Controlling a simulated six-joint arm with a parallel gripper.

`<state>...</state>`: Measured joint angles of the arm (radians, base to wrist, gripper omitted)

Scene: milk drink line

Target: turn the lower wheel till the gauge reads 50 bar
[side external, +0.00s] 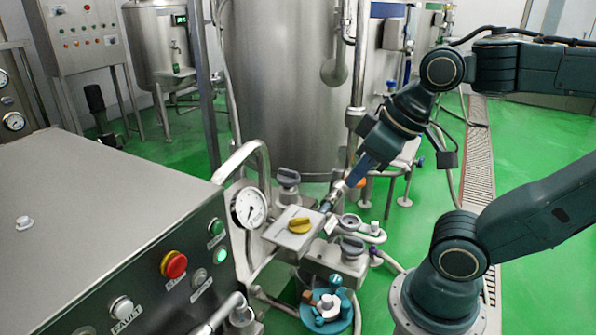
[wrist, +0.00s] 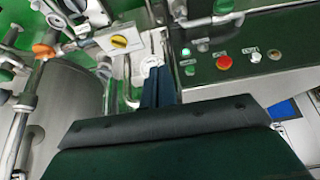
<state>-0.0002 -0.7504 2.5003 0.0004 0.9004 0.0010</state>
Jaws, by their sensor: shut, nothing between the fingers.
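The round white-faced gauge (side external: 249,207) stands on the machine's front edge in the side view. Its needle is too small to read in bar. One dark grey hand wheel (side external: 288,178) sits behind the plate with the yellow knob, and another dark wheel (side external: 352,247) sits in front and to the right, lower in the picture. I cannot tell for sure which is the lower wheel. My gripper (side external: 334,196) is shut and empty, pointing down-left near the plate's right edge. Contact with either wheel is not clear. The shut fingers also show in the wrist view (wrist: 157,72).
The yellow knob (side external: 299,225) is on a metal plate between the wheels. A curved pipe (side external: 246,150) rises behind the gauge. A red button (side external: 174,264) and several other buttons line the panel at left. A steel tank stands behind.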

